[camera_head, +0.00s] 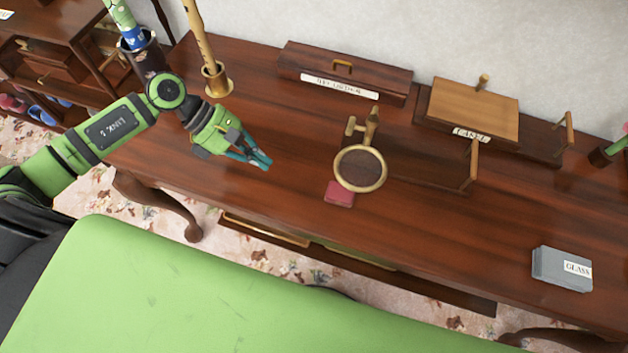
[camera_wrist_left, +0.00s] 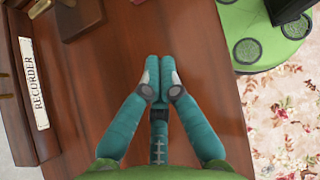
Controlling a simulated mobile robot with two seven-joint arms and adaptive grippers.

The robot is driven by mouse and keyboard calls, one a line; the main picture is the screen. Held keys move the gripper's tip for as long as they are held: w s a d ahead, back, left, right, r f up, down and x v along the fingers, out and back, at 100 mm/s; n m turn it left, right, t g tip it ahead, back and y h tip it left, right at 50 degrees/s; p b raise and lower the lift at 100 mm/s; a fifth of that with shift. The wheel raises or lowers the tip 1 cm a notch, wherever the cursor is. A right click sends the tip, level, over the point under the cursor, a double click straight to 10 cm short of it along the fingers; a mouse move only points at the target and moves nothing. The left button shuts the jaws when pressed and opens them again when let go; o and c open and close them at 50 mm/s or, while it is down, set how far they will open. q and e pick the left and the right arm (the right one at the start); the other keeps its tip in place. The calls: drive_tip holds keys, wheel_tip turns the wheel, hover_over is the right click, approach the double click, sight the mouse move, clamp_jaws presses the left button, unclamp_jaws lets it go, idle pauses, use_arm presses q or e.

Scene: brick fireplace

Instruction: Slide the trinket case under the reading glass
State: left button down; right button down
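The trinket case appears to be the small flat red box (camera_head: 339,193) on the dark wooden table. The reading glass (camera_head: 360,188) is a round brass-rimmed lens on a brass stand. In the head view the case lies at the lens's lower left, its upper edge meeting or just overlapped by the rim; most of the case is outside the ring. My left gripper (camera_head: 264,162) is left of both, above the table and apart from the case. Its teal fingers are together and empty in the left wrist view (camera_wrist_left: 158,75). My right gripper is not in view.
A recorder case (camera_head: 345,75) and a box labelled easel (camera_head: 474,108) stand along the back. A grey box labelled glass (camera_head: 562,269) lies at the right. The table (camera_head: 290,190) is bare between gripper and red box.

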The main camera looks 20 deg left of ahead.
use_arm(q)
drive_tip(key=shift+d+f+m, duration=0.1)
drive_tip(key=shift+d+m, duration=0.05)
drive_tip(key=shift+m, duration=0.25)
drive_tip(key=p, duration=0.4)
approach(325, 191)
drive_tip(key=f, duration=0.1)
drive_tip(key=s+f, duration=0.1)
drive_tip(key=f, duration=0.1)
drive_tip(key=shift+s+d+f, duration=0.25)
drive_tip(key=shift+d+p, duration=0.6)
drive_tip(key=shift+d, duration=0.65)
drive_tip(key=shift+d+f, duration=0.15)
drive_tip(key=shift+d, duration=0.55)
drive_tip(key=shift+w, duration=0.1)
drive_tip(key=shift+d+f, duration=0.1)
drive_tip(key=shift+d, duration=1.45)
